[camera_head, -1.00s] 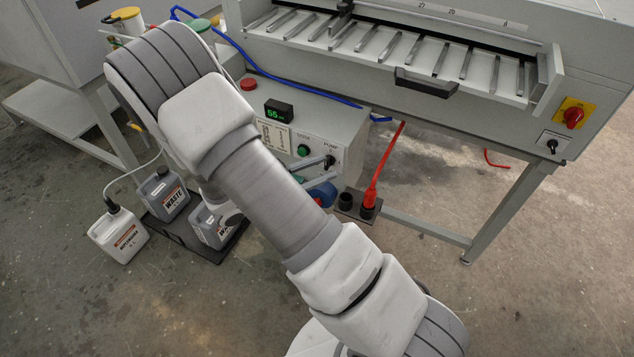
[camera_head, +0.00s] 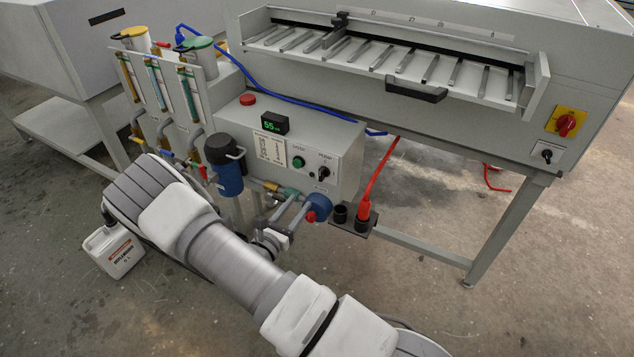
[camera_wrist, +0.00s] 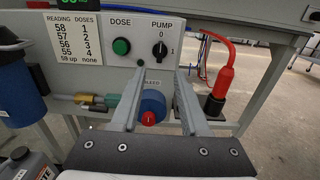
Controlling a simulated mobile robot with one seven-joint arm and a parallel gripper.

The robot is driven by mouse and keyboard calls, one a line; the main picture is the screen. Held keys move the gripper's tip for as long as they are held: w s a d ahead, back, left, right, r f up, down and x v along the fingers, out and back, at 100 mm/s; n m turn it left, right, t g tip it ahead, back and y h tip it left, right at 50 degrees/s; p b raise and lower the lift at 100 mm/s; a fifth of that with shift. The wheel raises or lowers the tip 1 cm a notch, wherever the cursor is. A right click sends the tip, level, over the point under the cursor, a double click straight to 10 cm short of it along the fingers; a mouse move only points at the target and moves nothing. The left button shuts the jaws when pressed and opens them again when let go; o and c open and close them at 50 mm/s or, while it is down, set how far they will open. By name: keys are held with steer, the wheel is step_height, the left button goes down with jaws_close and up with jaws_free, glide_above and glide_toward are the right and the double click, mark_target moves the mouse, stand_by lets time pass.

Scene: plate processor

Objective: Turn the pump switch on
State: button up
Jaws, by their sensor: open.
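The pump switch is a black knob (camera_head: 323,174) on the front of the grey control box, under the label PUMP. My gripper (camera_wrist: 160,76) is open and empty, with a finger on each side of the view below the knob. In the head view my gripper (camera_head: 297,206) is in front of the box, lower than the knob. Nothing touches the knob.
A green DOSE button (camera_wrist: 121,46) is left of the knob. A blue bleed valve with a red tip (camera_wrist: 149,117) shows between my fingers. A red plug (camera_wrist: 221,88) stands at the right. A blue filter (camera_head: 228,172) stands left of the box.

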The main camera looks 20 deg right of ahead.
mark_target(320, 176)
steer(key=b+x, duration=0.2)
steer(key=x, duration=0.9)
steer(key=shift+w+d+b, duration=0.25)
steer(key=shift+d+b, duration=0.05)
steer(key=shift+c, duration=0.3)
jaws_close()
